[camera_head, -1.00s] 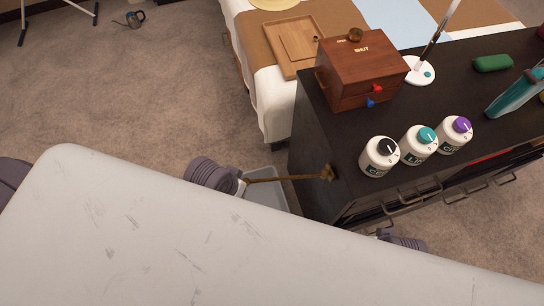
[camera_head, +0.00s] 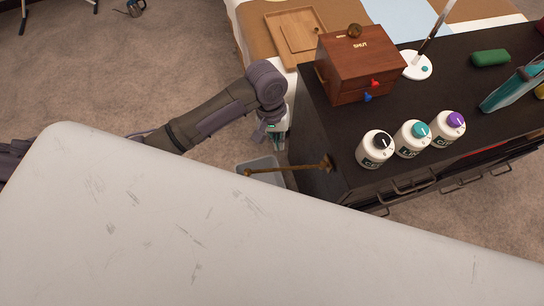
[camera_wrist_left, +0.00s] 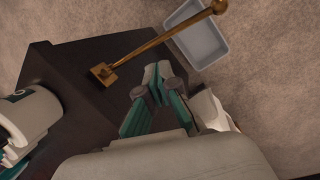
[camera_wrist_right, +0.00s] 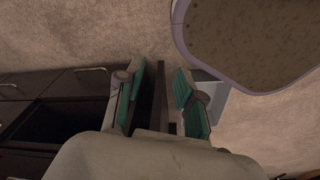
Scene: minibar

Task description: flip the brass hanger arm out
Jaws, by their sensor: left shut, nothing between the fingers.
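The brass hanger arm (camera_head: 285,169) is fixed by a bracket to the end of the dark cabinet and sticks out to the left over the floor, ending in a round knob. In the left wrist view the brass arm (camera_wrist_left: 160,43) runs from its bracket to the knob at the top. My left gripper (camera_head: 277,142) is beside the cabinet end, above the brass arm in the head view, apart from it, shut and empty. My right gripper (camera_wrist_right: 160,88) shows only in its wrist view, with its fingers apart; a dark strip shows between them, and I cannot tell what it is.
A grey bin (camera_head: 262,166) stands on the floor below the brass arm. The cabinet top (camera_head: 330,127) holds a wooden box (camera_head: 350,65) and several white bottles, including a black-capped one (camera_head: 375,150). A covered table with a wooden tray (camera_head: 285,32) stands behind. Carpet at left is open.

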